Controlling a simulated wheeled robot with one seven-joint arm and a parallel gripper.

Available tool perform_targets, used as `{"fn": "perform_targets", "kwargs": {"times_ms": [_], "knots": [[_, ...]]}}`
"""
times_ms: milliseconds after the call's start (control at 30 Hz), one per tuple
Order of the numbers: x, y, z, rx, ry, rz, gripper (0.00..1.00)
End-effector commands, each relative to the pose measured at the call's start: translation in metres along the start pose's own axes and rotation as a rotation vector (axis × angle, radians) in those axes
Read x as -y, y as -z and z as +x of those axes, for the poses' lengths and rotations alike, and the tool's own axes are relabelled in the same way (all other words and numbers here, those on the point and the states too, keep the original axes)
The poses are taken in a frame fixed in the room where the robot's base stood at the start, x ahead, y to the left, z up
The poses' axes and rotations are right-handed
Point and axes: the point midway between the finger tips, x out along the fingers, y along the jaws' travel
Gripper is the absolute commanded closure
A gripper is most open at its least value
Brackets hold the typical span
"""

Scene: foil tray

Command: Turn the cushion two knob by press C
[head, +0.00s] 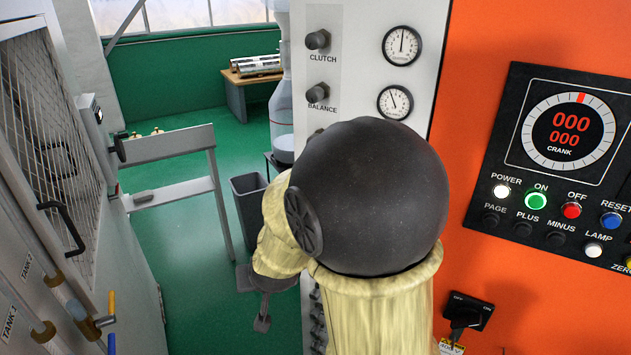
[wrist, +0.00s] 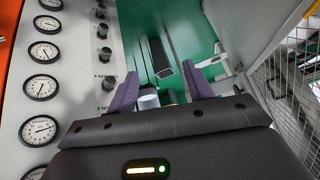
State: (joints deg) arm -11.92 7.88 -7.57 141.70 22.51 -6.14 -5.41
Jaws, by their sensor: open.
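A white panel (head: 350,50) carries a column of black knobs. The upper ones are the CLUTCH knob (head: 317,40) and the BALANCE knob (head: 317,93). Lower knobs are mostly hidden behind my arm, and I cannot read a cushion two label. In the wrist view several black knobs run down the panel, the nearest one (wrist: 108,81) close to the left finger; their labels are too small to read. My gripper (wrist: 160,92) is open, with its two purple fingers apart and no knob between them. It also shows small and dark in the head view (head: 254,300), left of the panel.
Round gauges (head: 401,45) line the panel beside the knobs. An orange cabinet with a crank display (head: 570,135) and buttons stands right. A grey bin (head: 249,210) and a grey frame (head: 180,145) stand left. A mesh-doored cabinet (head: 50,110) bounds the far left. Green floor between is partly clear.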

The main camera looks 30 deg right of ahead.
Motion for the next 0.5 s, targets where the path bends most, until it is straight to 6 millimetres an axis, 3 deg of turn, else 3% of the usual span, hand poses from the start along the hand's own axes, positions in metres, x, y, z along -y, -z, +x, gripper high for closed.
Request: {"fn": "perform_targets", "kwargs": {"times_ms": [100, 267, 400, 500], "knots": [[0.005, 0.04, 0.017, -0.185, -0.059, 0.084, 0.48], [-0.005, 0.085, 0.021, -0.438, -0.206, 0.182, 0.48], [-0.019, 0.111, 0.008, -0.652, -0.386, 0.243, 0.48], [-0.028, 0.12, -0.009, -0.79, -0.528, 0.271, 0.48]]}}
